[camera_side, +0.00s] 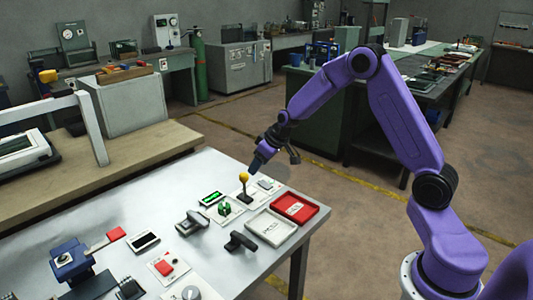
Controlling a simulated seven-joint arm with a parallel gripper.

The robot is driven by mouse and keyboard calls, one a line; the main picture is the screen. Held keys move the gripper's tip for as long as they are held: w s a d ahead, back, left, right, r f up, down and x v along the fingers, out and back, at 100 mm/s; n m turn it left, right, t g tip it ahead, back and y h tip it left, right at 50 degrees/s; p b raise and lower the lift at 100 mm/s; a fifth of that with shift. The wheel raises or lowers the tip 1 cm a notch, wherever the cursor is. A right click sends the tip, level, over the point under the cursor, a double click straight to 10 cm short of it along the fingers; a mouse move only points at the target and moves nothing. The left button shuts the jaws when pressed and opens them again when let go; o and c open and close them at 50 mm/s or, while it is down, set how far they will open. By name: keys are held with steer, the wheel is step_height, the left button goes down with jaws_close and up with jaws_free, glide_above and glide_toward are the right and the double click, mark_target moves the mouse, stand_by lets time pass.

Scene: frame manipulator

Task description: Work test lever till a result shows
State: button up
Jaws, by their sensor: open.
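The test lever, most likely the yellow-knobbed one (243,178), stands nearly upright on a small plate near the back edge of the metal table. My gripper (256,165) is open, just above and to the right of the knob. It looks close to the knob, but I cannot tell whether they touch. Beside the lever's foot, to the left, lies a small display (211,198) lit green; its text is too small to read. A small green part (225,209) sits on a white plate just in front of the lever.
A red tray (316,209) and a white tray (270,241) lie right of the lever. A black handle (240,241) and a grey device (192,221) stand in front. A blue device with a red-ended arm (72,260) is at the left. The table's back left is bare.

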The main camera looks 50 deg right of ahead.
steer(key=v, duration=0.5)
steer(key=shift+a, duration=0.1)
